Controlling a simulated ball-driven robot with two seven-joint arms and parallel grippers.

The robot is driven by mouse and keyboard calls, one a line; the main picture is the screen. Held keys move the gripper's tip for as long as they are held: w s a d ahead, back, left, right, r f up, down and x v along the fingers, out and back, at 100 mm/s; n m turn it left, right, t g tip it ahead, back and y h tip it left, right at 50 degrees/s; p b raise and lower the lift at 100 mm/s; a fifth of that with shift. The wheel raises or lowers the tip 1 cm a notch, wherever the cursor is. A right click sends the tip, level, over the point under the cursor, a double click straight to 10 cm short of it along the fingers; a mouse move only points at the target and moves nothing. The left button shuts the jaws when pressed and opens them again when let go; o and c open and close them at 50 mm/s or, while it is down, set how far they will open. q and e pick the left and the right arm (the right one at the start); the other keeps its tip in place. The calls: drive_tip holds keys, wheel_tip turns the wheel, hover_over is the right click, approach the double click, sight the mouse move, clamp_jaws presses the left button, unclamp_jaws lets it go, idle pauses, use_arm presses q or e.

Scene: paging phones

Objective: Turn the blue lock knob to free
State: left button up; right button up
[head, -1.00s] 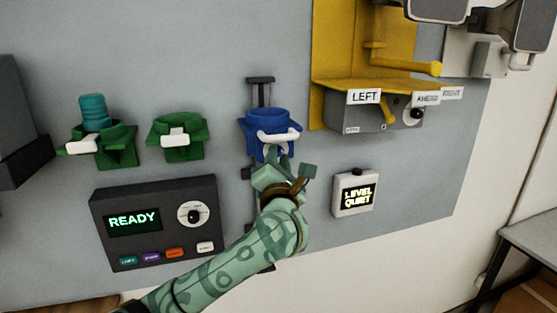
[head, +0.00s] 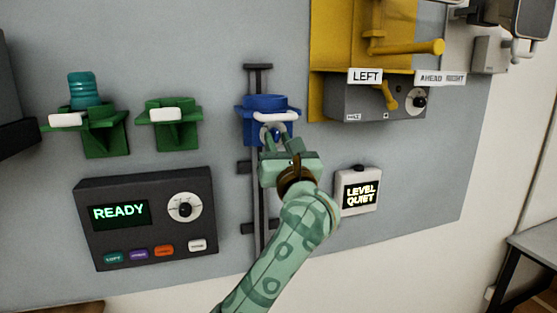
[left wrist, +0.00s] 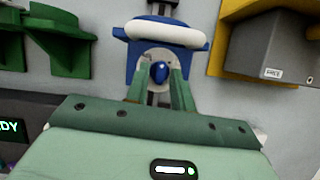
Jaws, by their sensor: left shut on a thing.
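The blue holder (head: 257,118) with a white front bar (head: 276,117) is mounted on a dark vertical rail on the grey wall panel. Below its bar is a round grey dial with the small blue lock knob (left wrist: 159,71) at its centre. My left gripper (head: 273,138), green, reaches up from below to the holder. In the left wrist view its two fingers (left wrist: 160,76) stand on either side of the knob and are shut on it. In the head view the fingers partly hide the knob. My right gripper does not show.
Two green holders (head: 176,136) are at left, one with a teal cylinder (head: 85,90). A dark box (head: 150,235) reading READY is below them. A small LEVEL QUIET display (head: 358,192) is right of my gripper. A yellow bracket (head: 335,40) and grey lever box (head: 350,98) are upper right.

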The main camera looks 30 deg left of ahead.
use_arm(q)
drive_tip(key=n+g+b, duration=0.1)
drive_tip(key=n+b, duration=0.1)
drive_tip(key=n+g+y+b, duration=0.1)
drive_tip(key=n+b, duration=0.1)
drive_tip(key=n, duration=0.1)
drive_tip(key=n+g+y+b, duration=0.1)
drive_tip(key=n+b, duration=0.1)
drive_tip(key=n, duration=0.1)
drive_tip(key=shift+w+d+f+g, duration=0.2)
drive_tip(key=shift+w+f+g, duration=0.05)
drive_tip(key=shift+g, duration=0.05)
drive_tip(key=n+b, duration=0.1)
drive_tip(key=n+g+b, duration=0.1)
drive_tip(key=n, duration=0.1)
drive_tip(key=shift+r+g+y, duration=0.15)
drive_tip(key=shift+g+y, duration=0.15)
drive_tip(key=shift+r+n+g+b, duration=0.2)
drive_tip(key=shift+n+g+b, duration=0.5)
drive_tip(key=shift+n, duration=0.8)
drive_tip(key=o, duration=0.7)
drive_tip(key=b+v, duration=0.1)
drive_tip(key=v, duration=1.5)
drive_tip(key=shift+d+b, duration=0.2)
drive_tip(key=shift+b, duration=0.15)
